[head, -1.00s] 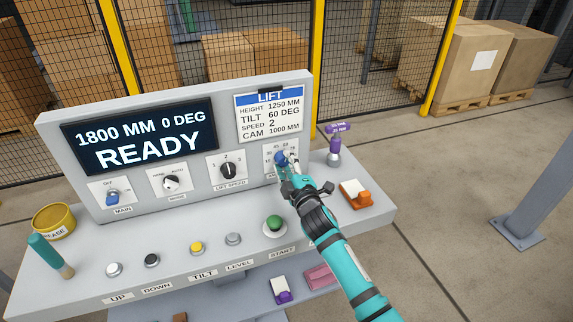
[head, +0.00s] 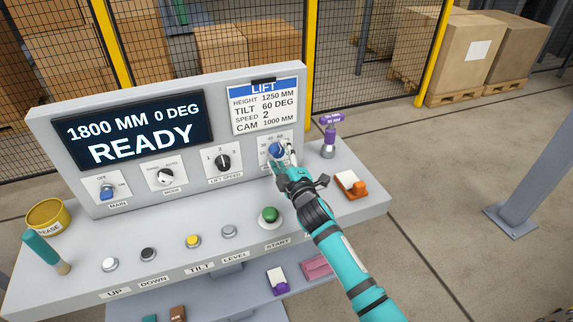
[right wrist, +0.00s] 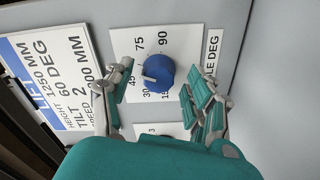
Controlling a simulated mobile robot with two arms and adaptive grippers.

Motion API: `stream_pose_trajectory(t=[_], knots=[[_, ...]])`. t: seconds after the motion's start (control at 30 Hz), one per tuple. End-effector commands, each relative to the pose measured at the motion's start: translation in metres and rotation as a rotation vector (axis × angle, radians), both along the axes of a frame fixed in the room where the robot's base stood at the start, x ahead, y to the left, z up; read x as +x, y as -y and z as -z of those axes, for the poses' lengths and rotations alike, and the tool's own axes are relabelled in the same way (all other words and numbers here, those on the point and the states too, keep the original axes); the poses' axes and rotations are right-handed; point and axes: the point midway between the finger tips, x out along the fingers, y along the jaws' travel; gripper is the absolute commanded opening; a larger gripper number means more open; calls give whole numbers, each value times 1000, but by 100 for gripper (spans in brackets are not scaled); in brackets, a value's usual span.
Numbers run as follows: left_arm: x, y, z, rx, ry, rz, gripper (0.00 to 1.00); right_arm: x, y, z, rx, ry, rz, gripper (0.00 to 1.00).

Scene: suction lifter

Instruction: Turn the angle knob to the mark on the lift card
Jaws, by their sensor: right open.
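The blue angle knob (head: 275,149) sits on its white dial plate at the right of the console face. In the right wrist view the knob (right wrist: 160,68) has its white pointer turned roughly toward 45. The 75 and 90 marks show; the 60 mark is hidden behind a finger. The lift card (head: 264,99) reads tilt 60 deg, height 1250 mm, speed 2. My right gripper (right wrist: 157,80) is open, with its fingers on either side of the knob and visible gaps between. My left gripper is out of view.
The display (head: 139,130) reads 1800 mm, 0 deg, READY. The lift speed knob (head: 223,162) and green start button (head: 269,215) are close by. A mesh fence is behind.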

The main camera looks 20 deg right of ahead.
Motion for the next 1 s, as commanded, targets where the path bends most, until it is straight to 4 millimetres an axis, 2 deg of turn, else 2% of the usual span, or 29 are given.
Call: stream_pose_trajectory(t=[0.17,0.4,0.53,0.7,1.0], knots=[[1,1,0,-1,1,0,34,-28,1,2,-1,-3,0,57],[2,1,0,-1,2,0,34,-80,3,2,0,-4,1,57],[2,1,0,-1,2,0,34,-101,4,2,0,-4,1,57],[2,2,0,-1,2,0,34,-115,4,1,0,-2,0,57],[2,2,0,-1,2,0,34,-117,4,1,0,-1,1,57]])
